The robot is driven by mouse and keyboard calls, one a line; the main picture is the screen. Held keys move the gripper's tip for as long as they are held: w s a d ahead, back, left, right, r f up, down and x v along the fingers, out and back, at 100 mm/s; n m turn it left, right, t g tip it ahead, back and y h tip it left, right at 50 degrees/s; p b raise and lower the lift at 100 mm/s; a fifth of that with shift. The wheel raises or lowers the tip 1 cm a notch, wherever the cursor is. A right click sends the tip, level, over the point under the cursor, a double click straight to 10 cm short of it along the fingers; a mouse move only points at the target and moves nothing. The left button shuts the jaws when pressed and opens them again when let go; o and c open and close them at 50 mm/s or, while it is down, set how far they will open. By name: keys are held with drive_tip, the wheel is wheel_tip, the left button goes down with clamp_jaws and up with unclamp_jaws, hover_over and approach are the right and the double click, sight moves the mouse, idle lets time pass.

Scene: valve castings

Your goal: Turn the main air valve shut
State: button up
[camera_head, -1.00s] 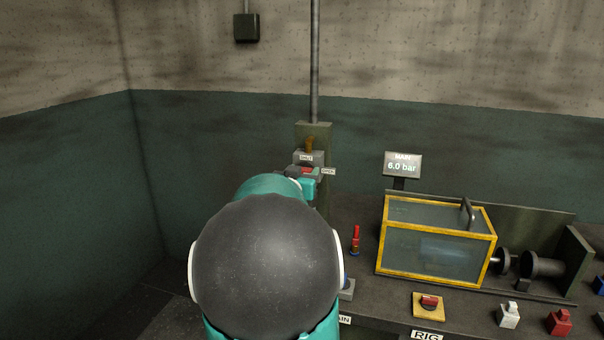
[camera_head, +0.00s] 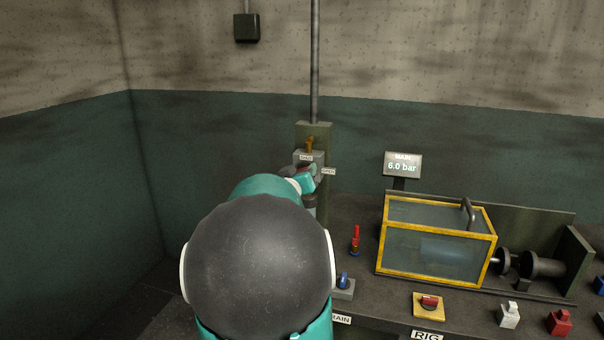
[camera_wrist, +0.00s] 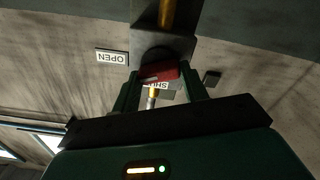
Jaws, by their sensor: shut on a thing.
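The main air valve (camera_head: 312,154) is a grey block on the post at the wall, with a brass-coloured stem above it. Beside it are a SHUT label (camera_head: 306,157) and an OPEN label (camera_head: 328,171). In the wrist view its red handle (camera_wrist: 152,73) lies between the fingers of my gripper (camera_wrist: 158,78), which is shut on it. The OPEN label (camera_wrist: 111,57) shows upside down at upper left; the SHUT label (camera_wrist: 160,86) is partly hidden by the handle. In the head view my gripper (camera_head: 309,176) is tilted at the valve, and the handle is mostly hidden.
A MAIN display (camera_head: 403,165) reads 6.0 bar. Right of my arm, the bench bears a yellow-framed clear box (camera_head: 435,250), a small red-topped part (camera_head: 355,240), a blue valve (camera_head: 343,281) and a red-handled valve on a yellow plate (camera_head: 428,306). A vertical pipe (camera_head: 315,60) rises above the post.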

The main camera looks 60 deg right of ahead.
drive_tip(key=n, duration=1.3)
drive_tip(key=shift+w+f, duration=0.15)
drive_tip(key=shift+f, duration=0.05)
drive_tip(key=shift+n, duration=0.4)
drive_tip(key=o, duration=1)
drive_tip(key=shift+a, duration=0.1)
drive_tip(key=a, duration=0.4)
drive_tip(key=s+a, duration=0.1)
drive_tip(key=a, duration=0.4)
drive_tip(key=s+a, duration=0.1)
drive_tip(key=a, duration=0.3)
drive_tip(key=shift+s+a, duration=0.1)
drive_tip(key=shift+a, duration=0.2)
